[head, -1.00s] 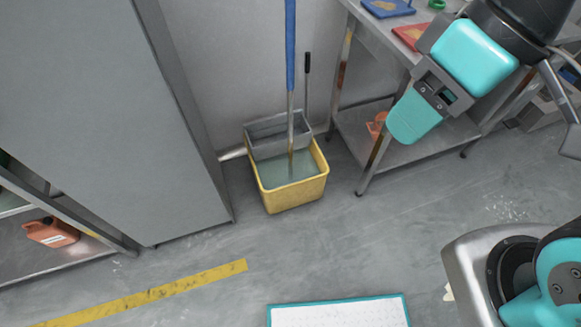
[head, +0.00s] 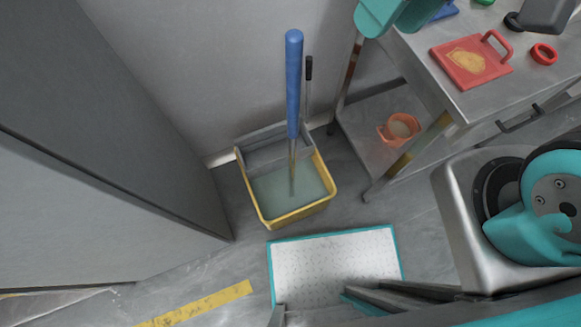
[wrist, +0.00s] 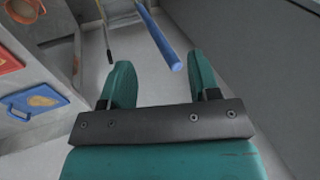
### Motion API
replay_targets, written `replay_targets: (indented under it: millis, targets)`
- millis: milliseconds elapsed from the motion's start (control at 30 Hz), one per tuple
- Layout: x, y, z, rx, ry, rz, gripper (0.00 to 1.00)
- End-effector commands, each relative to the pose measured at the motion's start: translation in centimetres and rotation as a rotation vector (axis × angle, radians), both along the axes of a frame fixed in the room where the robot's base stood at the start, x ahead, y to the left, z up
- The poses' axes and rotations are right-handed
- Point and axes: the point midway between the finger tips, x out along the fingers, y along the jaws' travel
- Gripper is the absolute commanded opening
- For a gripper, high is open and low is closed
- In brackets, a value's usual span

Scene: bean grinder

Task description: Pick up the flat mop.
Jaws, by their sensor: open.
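The flat mop stands upright in a yellow bucket (head: 328,200) of cloudy water, in the middle of the head view. Its blue handle (head: 293,90) points up on a metal pole (head: 292,150); the mop head is hidden in the water. In the wrist view the blue handle (wrist: 160,42) lies beyond my gripper (wrist: 160,77), its end nearer the right finger. My gripper is open and empty, and the handle looks apart from both fingers. The gripper's fingers do not show clearly in the head view.
A thin black-tipped rod (head: 307,80) stands by the mop. A steel table (head: 475,105) at right holds a red board (head: 468,68) and red ring (head: 543,53); an orange cup (head: 398,127) sits on its lower shelf. A grey cabinet (head: 90,180) is at left.

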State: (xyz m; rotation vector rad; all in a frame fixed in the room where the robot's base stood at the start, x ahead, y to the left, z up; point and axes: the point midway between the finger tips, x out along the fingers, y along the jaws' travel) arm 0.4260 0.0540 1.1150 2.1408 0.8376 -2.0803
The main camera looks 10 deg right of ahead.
Motion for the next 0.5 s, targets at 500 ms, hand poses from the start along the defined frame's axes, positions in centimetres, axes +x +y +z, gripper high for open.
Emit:
replay_targets:
  millis: [500]
  targets:
    - [13.4,4.4,3.4,-0.258,0.568,-0.968,0.56]
